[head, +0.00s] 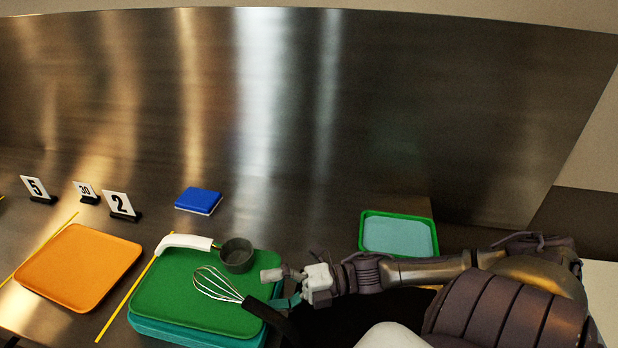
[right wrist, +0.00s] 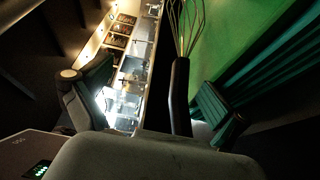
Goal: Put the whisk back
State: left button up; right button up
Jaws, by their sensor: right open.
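The whisk (head: 220,287) has a wire head and a black handle. Its wires lie over the green tray (head: 165,290), and its handle (head: 268,312) reaches past the tray's right front edge. My right gripper (head: 277,289) is open beside the handle, near the tray's right edge. In the right wrist view my right gripper (right wrist: 150,105) has its fingers spread wide, with the whisk handle (right wrist: 180,95) showing between them, nearer the right finger. Whether a finger touches the handle cannot be told. My left gripper is not in view.
A dark cup with a white handle (head: 236,255) sits at the green tray's back edge. An orange tray (head: 80,265) lies left, between yellow strips. A blue sponge-like block (head: 198,199) and number signs (head: 119,204) stand behind. A green-rimmed tray (head: 398,214) is at right, behind my right arm.

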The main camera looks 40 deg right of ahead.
jog(key=v, duration=1)
jog(key=shift+s, duration=0.1)
